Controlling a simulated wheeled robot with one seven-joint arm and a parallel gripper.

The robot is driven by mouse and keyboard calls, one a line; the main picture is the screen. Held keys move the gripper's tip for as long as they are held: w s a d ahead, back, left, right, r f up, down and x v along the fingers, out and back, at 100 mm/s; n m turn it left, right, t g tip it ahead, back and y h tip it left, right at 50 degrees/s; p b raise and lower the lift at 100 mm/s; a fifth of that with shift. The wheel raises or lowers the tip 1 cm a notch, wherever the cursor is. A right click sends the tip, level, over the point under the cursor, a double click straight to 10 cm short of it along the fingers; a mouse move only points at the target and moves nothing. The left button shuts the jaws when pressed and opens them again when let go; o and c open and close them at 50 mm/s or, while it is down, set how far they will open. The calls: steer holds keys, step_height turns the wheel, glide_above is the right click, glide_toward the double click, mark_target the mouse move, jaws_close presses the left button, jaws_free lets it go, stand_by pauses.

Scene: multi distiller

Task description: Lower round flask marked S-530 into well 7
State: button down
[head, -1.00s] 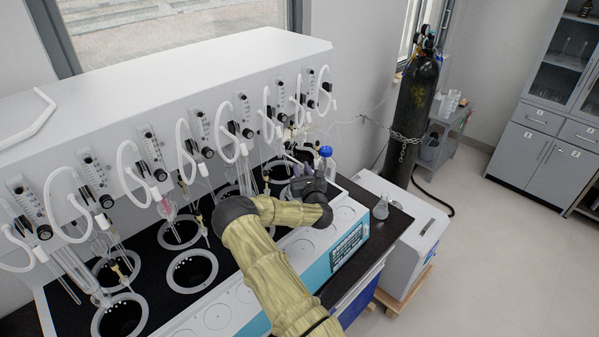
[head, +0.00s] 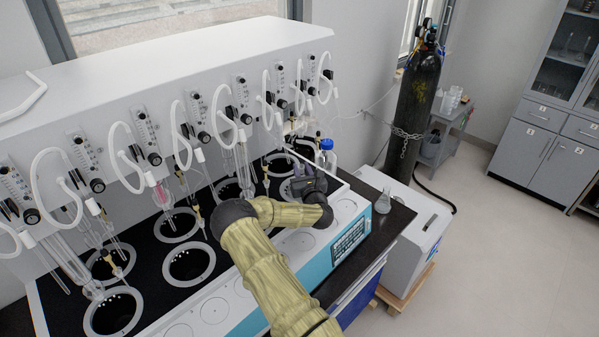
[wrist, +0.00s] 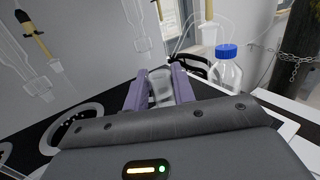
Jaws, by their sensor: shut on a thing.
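My gripper (wrist: 160,90) is shut on the clear glass neck of a flask (wrist: 160,80), which shows between its two purple fingers in the wrist view. The flask's body is hidden behind my gripper, and I cannot read its S-530 mark. In the head view my gripper (head: 302,172) is over the far right part of the distiller, and the flask cannot be made out. A ringed well (head: 283,160) lies just behind it. I cannot read well numbers, so I cannot tell which is well 7, nor whether the flask is above or inside a well.
A blue-capped bottle (head: 326,156) stands close to the right of my gripper, also in the wrist view (wrist: 227,72). A conical flask (head: 383,202) stands on the dark bench. Hanging glass tubes and white hoses (head: 232,115) line the wells' back side. Open wells (head: 188,263) lie to the left.

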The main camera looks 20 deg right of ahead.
steer(key=shift+w+f+b, duration=0.1)
steer(key=shift+f+b, duration=0.4)
steer(key=shift+b, duration=0.5)
stand_by(0.6)
steer(key=c, duration=1.1)
jaws_free()
steer(key=shift+f, duration=0.1)
steer(key=shift+s+a+f+b, duration=0.15)
steer(key=shift+s+b, duration=0.15)
steer(key=shift+s, duration=0.25)
steer(key=s+a+b, duration=0.1)
steer(key=s, duration=0.4)
steer(key=s+b, duration=0.2)
steer(key=s, duration=0.3)
steer(key=s+a+b, duration=0.1)
steer(key=s, duration=0.5)
steer(key=shift+a+f+b, duration=0.35)
